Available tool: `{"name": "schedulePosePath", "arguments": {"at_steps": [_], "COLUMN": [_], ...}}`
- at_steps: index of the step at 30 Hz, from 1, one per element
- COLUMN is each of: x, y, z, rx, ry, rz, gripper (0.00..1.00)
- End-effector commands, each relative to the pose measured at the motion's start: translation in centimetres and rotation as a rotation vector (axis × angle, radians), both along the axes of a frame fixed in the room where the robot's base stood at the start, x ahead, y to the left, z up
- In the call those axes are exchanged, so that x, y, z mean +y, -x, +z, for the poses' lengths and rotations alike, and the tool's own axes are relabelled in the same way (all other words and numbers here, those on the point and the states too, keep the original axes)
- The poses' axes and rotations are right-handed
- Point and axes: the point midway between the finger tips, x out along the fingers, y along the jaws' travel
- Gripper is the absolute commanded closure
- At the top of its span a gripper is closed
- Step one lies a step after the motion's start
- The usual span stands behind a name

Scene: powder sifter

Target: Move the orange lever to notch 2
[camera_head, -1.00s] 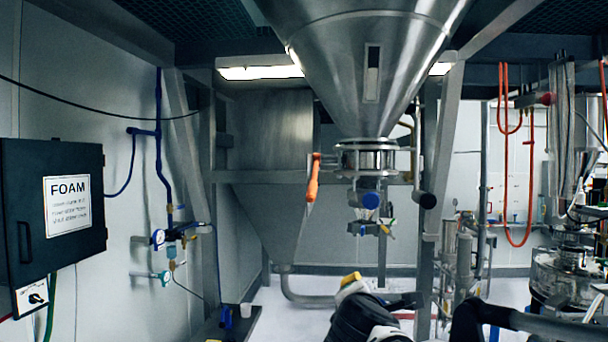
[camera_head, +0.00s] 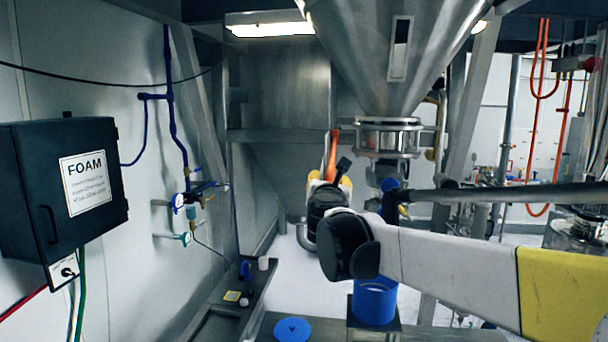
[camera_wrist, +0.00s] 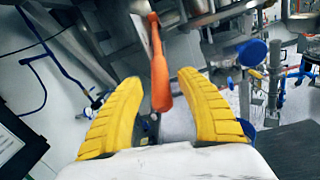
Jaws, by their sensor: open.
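The orange lever (camera_head: 332,153) hangs at the left of the metal valve (camera_head: 386,136) under the big steel hopper, its handle pointing down. In the wrist view the lever (camera_wrist: 159,72) runs down between my fingers. My gripper (camera_wrist: 157,98) has two yellow fingers, spread open, one on each side of the lever's lower end, with gaps on both sides. In the head view my gripper (camera_head: 329,182) is just below the lever, and my wrist hides part of it. No notch marks are readable.
A blue container (camera_head: 375,301) stands on a small stand below the hopper, and a blue disc (camera_head: 292,330) lies nearby. A black FOAM box (camera_head: 60,190) is on the left wall. A slanted steel post (camera_head: 462,140) stands right of the valve.

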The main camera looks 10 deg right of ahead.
Motion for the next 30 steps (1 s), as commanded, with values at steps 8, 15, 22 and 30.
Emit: {"name": "schedulePosePath", "arguments": {"at_steps": [8,15,22,30], "x": [-0.5,-0.5,-0.5,-0.9], "y": [-1.9,-1.9,-1.9,-2.5], "z": [0.0,0.0,0.0,-2.3], "rx": [0.0,0.0,0.0,-0.061], "ry": [-0.001,-0.001,-0.002,0.02], "rz": [0.0,0.0,0.0,-0.007], "gripper": [0.55,0.63,1.0,1.0]}}
